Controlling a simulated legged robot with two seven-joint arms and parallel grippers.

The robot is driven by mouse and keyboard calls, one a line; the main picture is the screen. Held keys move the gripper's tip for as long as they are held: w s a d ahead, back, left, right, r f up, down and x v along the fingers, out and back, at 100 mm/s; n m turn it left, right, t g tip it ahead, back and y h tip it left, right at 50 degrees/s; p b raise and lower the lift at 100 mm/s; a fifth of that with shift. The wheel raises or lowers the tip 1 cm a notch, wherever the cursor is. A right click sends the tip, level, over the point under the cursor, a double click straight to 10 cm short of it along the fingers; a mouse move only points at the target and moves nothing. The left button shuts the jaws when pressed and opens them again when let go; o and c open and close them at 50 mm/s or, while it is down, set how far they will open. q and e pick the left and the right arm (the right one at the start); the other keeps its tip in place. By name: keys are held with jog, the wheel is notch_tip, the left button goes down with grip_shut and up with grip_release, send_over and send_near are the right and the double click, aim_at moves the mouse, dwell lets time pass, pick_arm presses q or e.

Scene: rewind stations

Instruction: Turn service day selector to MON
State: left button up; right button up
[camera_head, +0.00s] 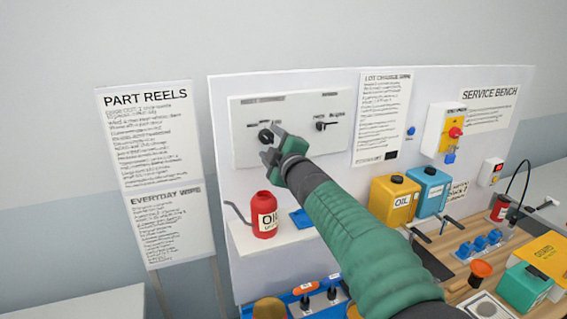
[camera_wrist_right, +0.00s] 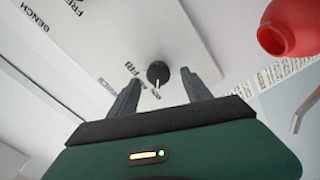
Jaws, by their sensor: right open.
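The white selector panel (camera_head: 300,155) on the upright board carries two dark knobs. The left knob (camera_head: 265,135) is round and black, and my right gripper (camera_head: 273,148) is right in front of it, partly covering its lower side. In the right wrist view the black knob (camera_wrist_right: 157,70) with a pale pointer line shows between the tips of my right gripper (camera_wrist_right: 160,78). The fingers are open, with a gap on both sides of the knob. A "FRI" label (camera_wrist_right: 130,67) is beside it; the other day labels are too small or hidden. My left gripper is out of view.
The second knob (camera_head: 320,126) is to the right on the panel. A red oil bottle (camera_head: 265,216) stands on a white shelf below. Yellow (camera_head: 392,200) and blue (camera_head: 428,190) cans and the cluttered bench are at lower right.

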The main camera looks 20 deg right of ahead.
jog(key=s+b, duration=0.4)
jog(key=s, duration=1)
jog(key=shift+s+d+b, duration=0.15)
jog(key=shift+d+b, duration=0.05)
jog(key=shift+b, duration=0.1)
jog(key=shift+f, duration=0.1)
